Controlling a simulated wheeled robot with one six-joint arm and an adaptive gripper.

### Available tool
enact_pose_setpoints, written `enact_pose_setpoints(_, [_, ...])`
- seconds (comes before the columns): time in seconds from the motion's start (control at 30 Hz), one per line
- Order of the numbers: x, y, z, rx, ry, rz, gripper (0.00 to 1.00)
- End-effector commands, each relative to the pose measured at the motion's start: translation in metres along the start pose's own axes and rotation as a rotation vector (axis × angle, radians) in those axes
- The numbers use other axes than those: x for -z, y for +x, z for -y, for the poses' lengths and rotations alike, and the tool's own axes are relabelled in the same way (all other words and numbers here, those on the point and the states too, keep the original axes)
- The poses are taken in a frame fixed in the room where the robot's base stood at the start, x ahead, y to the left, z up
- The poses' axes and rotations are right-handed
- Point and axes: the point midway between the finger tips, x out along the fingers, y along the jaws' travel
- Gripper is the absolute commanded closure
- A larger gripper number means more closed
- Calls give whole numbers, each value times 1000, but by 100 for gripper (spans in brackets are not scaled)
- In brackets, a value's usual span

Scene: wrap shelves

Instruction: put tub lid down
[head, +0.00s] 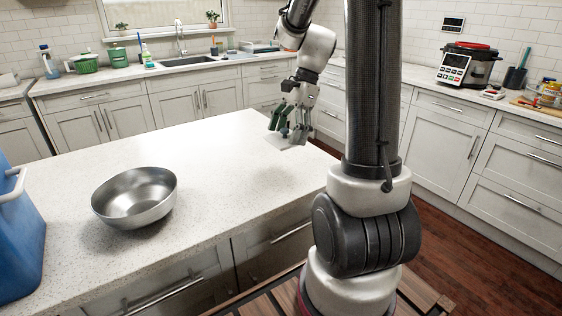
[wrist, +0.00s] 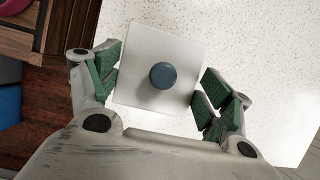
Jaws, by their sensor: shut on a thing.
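The tub lid (wrist: 140,50) is a flat whitish square plate with a round dark blue knob (wrist: 162,75) in its middle. My gripper (wrist: 158,82) is shut on the lid, with a green-padded finger at its left and right sides. In the head view my gripper (head: 287,122) points down over the far right part of the island counter (head: 215,190), with the pale lid (head: 277,140) beneath it. I cannot tell whether the lid touches the counter or hangs just above it. No tub can be made out with certainty.
A steel bowl (head: 135,198) stands on the island at the left, near a blue bin (head: 18,235) at the left edge. The counter between bowl and gripper is clear. The island's edge and wooden floor (head: 470,250) lie to the right.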

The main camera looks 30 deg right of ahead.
Motion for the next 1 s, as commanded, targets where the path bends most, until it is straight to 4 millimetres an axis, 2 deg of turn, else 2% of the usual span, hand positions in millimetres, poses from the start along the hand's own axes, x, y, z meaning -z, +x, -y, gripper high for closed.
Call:
enact_pose_setpoints(0.2, [16,40,-2,-4,5,2,39])
enact_pose_setpoints(0.43, [24,60,-1,-3,3,1,39])
enact_pose_setpoints(0.6, [34,83,-1,-4,3,2,39])
enact_pose_setpoints(0.97, [36,88,-1,-1,1,0,39])
enact_pose_setpoints(1.0, [36,88,0,-1,1,0,19])
